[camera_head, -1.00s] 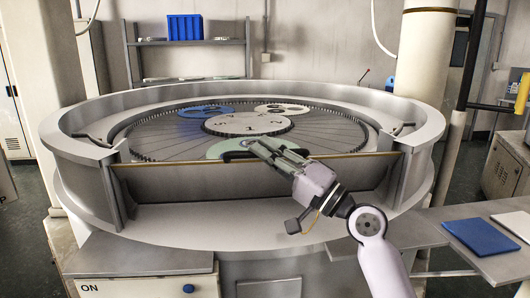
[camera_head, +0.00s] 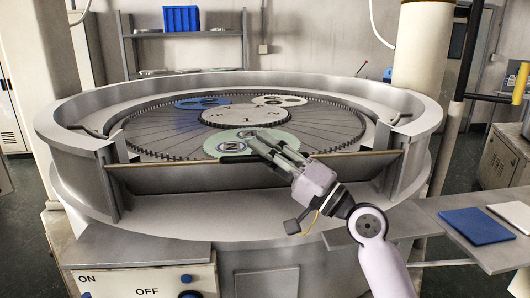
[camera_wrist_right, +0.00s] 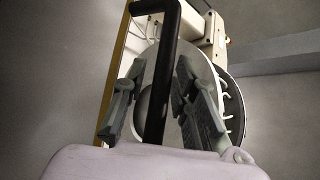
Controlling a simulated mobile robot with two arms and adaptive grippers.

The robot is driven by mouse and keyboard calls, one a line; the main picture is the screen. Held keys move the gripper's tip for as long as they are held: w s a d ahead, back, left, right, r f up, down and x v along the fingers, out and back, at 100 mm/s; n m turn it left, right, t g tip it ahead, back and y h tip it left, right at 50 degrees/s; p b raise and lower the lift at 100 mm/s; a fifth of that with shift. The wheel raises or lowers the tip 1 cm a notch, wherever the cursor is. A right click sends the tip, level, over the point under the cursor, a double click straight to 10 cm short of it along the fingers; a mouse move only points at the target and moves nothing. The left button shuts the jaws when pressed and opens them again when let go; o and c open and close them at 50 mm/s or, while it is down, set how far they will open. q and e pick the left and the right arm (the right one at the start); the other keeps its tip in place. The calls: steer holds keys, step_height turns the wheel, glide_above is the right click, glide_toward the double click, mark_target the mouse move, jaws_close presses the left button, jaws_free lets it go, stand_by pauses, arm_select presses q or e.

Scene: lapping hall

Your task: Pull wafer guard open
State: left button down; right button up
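The wafer guard (camera_head: 170,178) is the long grey front panel of the round machine, with a gold-brown top edge. In the head view it leans outward. Its black handle (camera_head: 237,159) sits near the middle of the top edge. My right gripper (camera_head: 262,141) reaches over that edge at the handle. In the wrist view, the black handle bar (camera_wrist_right: 162,75) runs between the two fingers of my right gripper (camera_wrist_right: 160,68). The fingers stand apart, with a gap beside the bar; contact is unclear. My left gripper is not in view.
Inside the machine lie a green disc (camera_head: 215,146), a blue disc (camera_head: 190,103) and a toothed ring. A side shelf (camera_head: 455,238) at right holds a blue pad (camera_head: 475,226) and a white pad (camera_head: 515,217). A panel with ON and OFF (camera_head: 130,280) is at front left.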

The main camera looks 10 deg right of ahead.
steer(key=shift+o, duration=0.5)
steer(key=v, duration=1.1)
steer(key=shift+s+d, duration=0.25)
steer(key=shift+d, duration=0.15)
